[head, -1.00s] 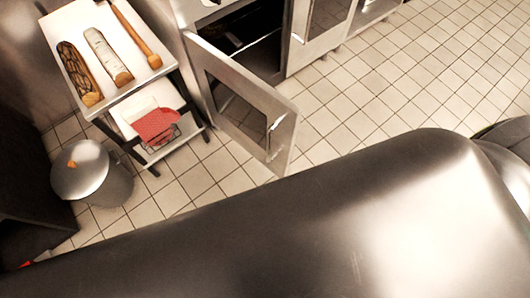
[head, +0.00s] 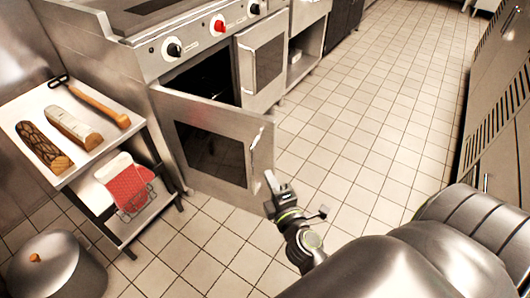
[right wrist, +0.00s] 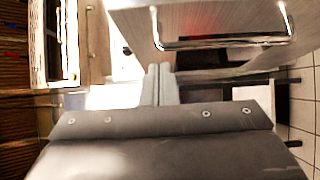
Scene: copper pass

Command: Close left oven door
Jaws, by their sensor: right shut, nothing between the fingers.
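The left oven door (head: 183,134) stands swung open from the stove front, a steel frame with a dark window and a bar handle (head: 256,142) near its free edge. The dark oven cavity (head: 207,80) shows behind it. My right gripper (head: 272,181) is shut and empty, just in front of the door's free edge, close to it. Whether they touch I cannot tell. In the right wrist view the shut fingers (right wrist: 160,84) point toward a steel panel with a bar handle (right wrist: 222,42). My left gripper is not in view.
The right oven door (head: 262,62) is closed. A side table (head: 84,170) with bread, a tool and a red oven mitt (head: 130,190) stands left of the open door. A lidded metal pot (head: 55,268) is at bottom left. Tiled floor (head: 365,110) is clear to the right.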

